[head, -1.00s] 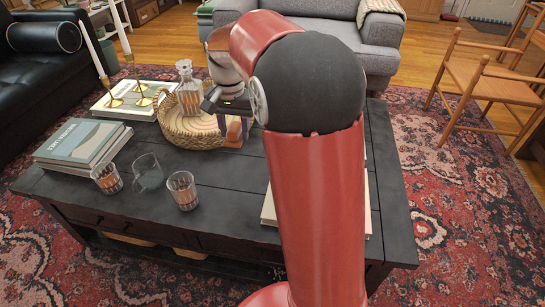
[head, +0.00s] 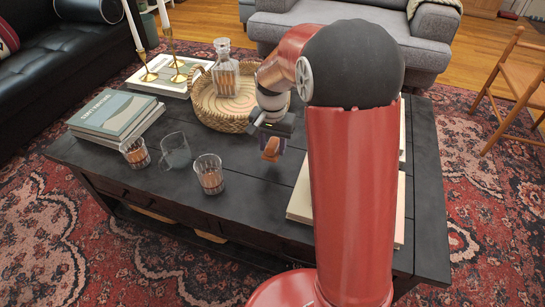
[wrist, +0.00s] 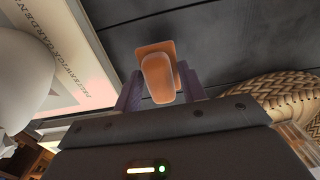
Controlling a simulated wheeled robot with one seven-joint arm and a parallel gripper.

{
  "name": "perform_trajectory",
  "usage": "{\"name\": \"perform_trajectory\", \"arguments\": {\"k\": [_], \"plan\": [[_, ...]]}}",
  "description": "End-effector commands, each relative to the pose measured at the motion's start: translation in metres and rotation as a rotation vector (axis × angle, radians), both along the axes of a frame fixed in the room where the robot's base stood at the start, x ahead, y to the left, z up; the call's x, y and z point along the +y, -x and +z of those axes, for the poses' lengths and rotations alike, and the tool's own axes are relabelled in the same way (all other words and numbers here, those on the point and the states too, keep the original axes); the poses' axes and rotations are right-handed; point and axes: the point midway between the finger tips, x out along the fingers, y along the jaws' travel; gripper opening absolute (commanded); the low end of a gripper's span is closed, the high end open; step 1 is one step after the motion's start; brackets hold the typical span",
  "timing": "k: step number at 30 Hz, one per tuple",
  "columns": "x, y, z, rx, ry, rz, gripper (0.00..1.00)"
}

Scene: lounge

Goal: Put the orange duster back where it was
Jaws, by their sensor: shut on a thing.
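The orange duster (head: 270,153) is held in my gripper (head: 272,142) over the dark coffee table (head: 240,198), to the front right of the woven basket. In the wrist view the orange duster (wrist: 158,76) sits between the two purple fingers of my gripper (wrist: 160,88), which are shut on it. Dark table planks show behind it. I cannot tell exactly how high it is above the tabletop. My arm hides part of the table to the right.
A woven basket (head: 217,119) holds a glass decanter (head: 225,78). Two tumblers (head: 209,175) and a glass mug (head: 175,151) stand at the front. Stacked books (head: 118,112) lie left, brass candlesticks (head: 178,72) behind them. Pale books (head: 300,205) lie right, partly behind my arm.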

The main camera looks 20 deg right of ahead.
Motion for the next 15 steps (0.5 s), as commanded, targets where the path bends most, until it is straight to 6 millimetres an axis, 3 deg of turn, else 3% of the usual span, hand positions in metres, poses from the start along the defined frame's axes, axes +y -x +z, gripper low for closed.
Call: {"name": "perform_trajectory", "arguments": {"k": [10, 15], "plan": [[0.000, 0.000, -0.042, 0.002, 0.000, 0.000, 0.23], [0.000, 0.000, -0.050, -0.001, 0.001, 0.000, 0.23]]}}
